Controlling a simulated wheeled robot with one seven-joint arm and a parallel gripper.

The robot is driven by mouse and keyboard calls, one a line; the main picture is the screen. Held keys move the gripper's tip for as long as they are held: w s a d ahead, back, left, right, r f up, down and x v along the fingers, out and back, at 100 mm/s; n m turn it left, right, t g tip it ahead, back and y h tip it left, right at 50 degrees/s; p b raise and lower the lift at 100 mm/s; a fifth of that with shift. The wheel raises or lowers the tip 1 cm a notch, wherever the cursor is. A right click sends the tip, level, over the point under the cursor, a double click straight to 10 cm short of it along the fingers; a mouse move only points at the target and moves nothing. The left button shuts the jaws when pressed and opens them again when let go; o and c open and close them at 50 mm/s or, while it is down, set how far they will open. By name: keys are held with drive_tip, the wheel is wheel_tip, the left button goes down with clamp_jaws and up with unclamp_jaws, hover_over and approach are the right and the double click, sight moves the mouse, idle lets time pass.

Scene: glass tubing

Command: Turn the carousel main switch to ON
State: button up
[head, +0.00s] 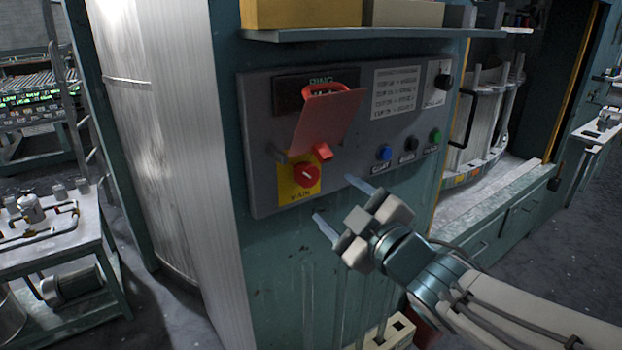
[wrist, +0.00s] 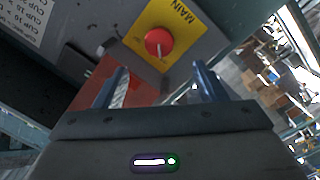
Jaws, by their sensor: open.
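The main switch (head: 306,176) is a red rotary knob on a yellow plate at the lower left of the grey control panel (head: 262,120). A red hinged cover (head: 330,118) sticks out above it, leaving the knob exposed. The wrist view also shows the red knob (wrist: 159,42), with a pale mark on it, on the yellow plate marked MAIN. My gripper (head: 345,205) is open and empty, to the lower right of the knob and apart from it. In the wrist view the red cover (wrist: 145,88) shows behind and between my fingers (wrist: 160,85).
A shelf (head: 340,35) with boxes is above. A work table (head: 60,235) stands at the left. The panel's lower front is clear.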

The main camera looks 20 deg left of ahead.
sight(309, 177)
drive_tip(key=p+x, duration=0.1)
drive_tip(key=x, duration=0.8)
drive_tip(key=shift+w+a+f, duration=0.1)
drive_tip(key=shift+w+a, duration=0.15)
drive_tip(key=shift+w, duration=0.05)
drive_tip(key=shift+c, duration=0.4)
drive_tip(key=c, duration=0.9)
